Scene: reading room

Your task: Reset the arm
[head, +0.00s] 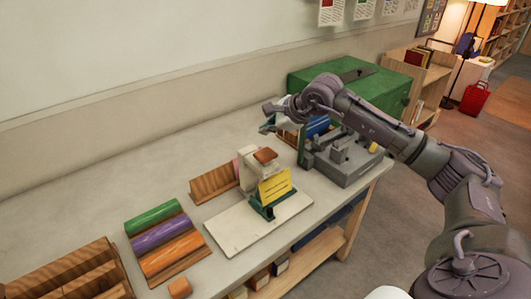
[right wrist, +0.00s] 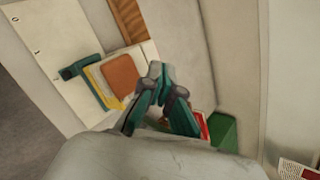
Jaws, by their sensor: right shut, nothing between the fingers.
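My right arm comes in from the right in the head view and reaches over the table. Its gripper (head: 268,118) is above the back of the table, left of the green box. In the right wrist view, the teal and grey fingers (right wrist: 160,72) meet at the tips and hold nothing. My left gripper is in neither view.
A white board (head: 232,234) bears a stand with a yellow card (head: 274,186). A grey device (head: 345,168) sits below my right forearm, near the green box (head: 388,93). Coloured rolls (head: 160,238) and a wooden tray (head: 75,280) are at left. The back-left tabletop is clear.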

